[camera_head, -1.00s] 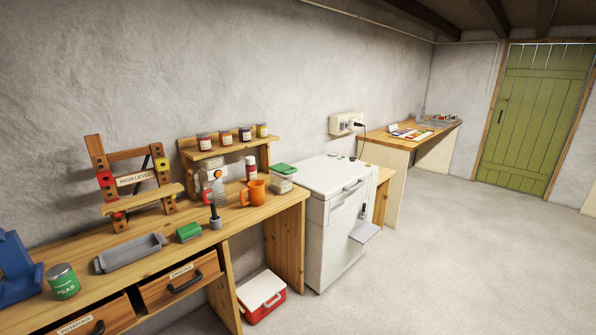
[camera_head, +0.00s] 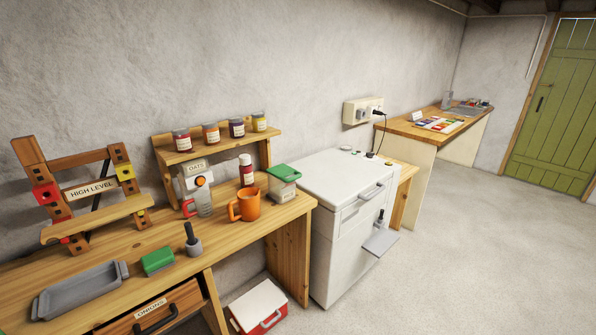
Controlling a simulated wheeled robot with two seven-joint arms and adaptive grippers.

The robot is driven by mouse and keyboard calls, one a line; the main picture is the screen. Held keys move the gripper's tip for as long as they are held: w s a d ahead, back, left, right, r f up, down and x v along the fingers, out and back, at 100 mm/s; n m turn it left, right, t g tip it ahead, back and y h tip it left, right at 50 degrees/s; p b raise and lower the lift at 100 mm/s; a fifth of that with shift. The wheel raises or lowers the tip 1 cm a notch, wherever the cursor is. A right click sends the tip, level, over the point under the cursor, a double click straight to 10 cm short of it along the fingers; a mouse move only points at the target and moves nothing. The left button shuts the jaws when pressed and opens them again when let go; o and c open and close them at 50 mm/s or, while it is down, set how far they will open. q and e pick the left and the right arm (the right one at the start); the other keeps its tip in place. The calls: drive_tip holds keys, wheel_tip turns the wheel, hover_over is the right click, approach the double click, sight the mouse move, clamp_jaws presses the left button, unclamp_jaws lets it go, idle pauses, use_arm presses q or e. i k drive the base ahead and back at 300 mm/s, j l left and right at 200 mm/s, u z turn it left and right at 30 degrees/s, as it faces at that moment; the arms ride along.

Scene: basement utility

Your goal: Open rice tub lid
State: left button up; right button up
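A pale, clear-looking tub (camera_head: 283,190) with a green lid (camera_head: 284,172) stands at the right end of the wooden workbench, beside an orange mug (camera_head: 245,205). The lid sits on top of the tub and appears closed. Its label is too small to read, so I cannot confirm that it is the rice tub. Another container, labelled OATS (camera_head: 196,176), stands under the small shelf. Neither of my grippers is in view.
The wooden workbench (camera_head: 120,250) also holds a grey tray (camera_head: 80,292), a green block (camera_head: 158,261) and a glass mug (camera_head: 203,204). A white chest appliance (camera_head: 335,175) stands right of it. A red-and-white cooler (camera_head: 258,303) sits on the floor. The floor at right is clear.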

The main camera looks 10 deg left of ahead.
sight(281, 171)
drive_tip(key=i, duration=1.15)
